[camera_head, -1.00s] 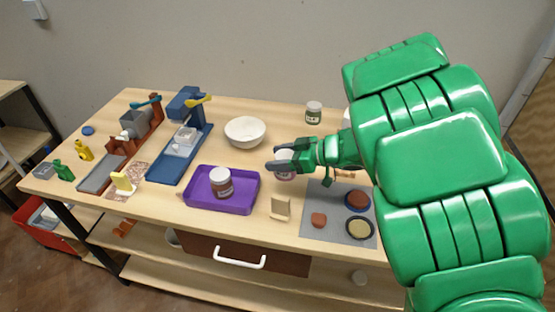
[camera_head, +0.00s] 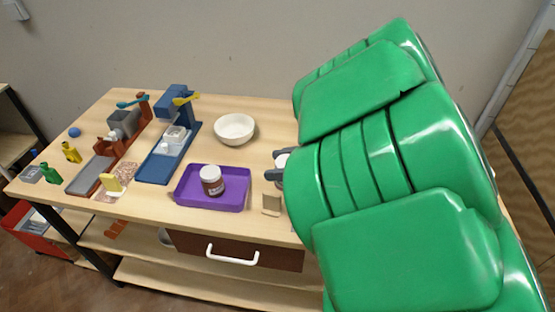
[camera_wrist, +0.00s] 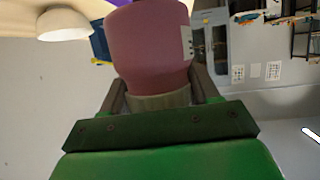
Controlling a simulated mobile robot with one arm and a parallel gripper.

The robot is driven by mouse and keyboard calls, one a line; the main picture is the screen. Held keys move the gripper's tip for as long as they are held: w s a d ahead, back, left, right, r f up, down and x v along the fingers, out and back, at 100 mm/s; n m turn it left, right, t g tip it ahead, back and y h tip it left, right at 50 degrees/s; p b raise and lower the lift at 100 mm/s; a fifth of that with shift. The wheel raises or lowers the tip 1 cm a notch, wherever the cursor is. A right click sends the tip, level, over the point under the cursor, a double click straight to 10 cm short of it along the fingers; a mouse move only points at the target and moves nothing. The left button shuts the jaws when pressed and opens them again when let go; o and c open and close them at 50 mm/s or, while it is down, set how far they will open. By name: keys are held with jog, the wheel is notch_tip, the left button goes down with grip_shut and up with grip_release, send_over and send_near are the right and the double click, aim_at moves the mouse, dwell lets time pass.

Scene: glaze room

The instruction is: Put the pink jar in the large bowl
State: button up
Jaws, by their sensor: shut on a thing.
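The pink jar (camera_wrist: 152,45) fills the top middle of the wrist view, between the two fingers of my gripper (camera_wrist: 160,92). The gripper is shut on it near its pale end. In the head view, only a bit of the jar's white lid (camera_head: 282,159) shows beside my fingertips (camera_head: 271,164); my green arm hides the rest. I cannot tell whether the jar is clear of the table. The large white bowl (camera_head: 235,129) stands on the table behind and left of my gripper, and looks empty. It also shows at the top left of the wrist view (camera_wrist: 62,27).
A purple tray (camera_head: 190,190) holds a brown jar with a white lid (camera_head: 212,181). A small beige stand (camera_head: 271,205) is right of the tray. Blue (camera_head: 160,166) and grey-brown (camera_head: 92,175) devices stand at left. Bare table lies between bowl and tray.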

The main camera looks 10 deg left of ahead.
jog(key=w+a+r+n+g, duration=0.1)
jog(key=w+a+r, duration=0.2)
jog(key=w+a, duration=0.4)
jog(key=w+a+r, duration=0.4)
jog(key=w+a, duration=0.2)
jog(key=a, duration=0.2)
jog(key=w+a+f, duration=0.7)
jog(key=w+f, duration=0.5)
jog(key=f, duration=0.1)
dwell(0.8)
jog(key=shift+f, duration=0.65)
jog(key=o, duration=1.2)
jog(key=shift+r, duration=0.15)
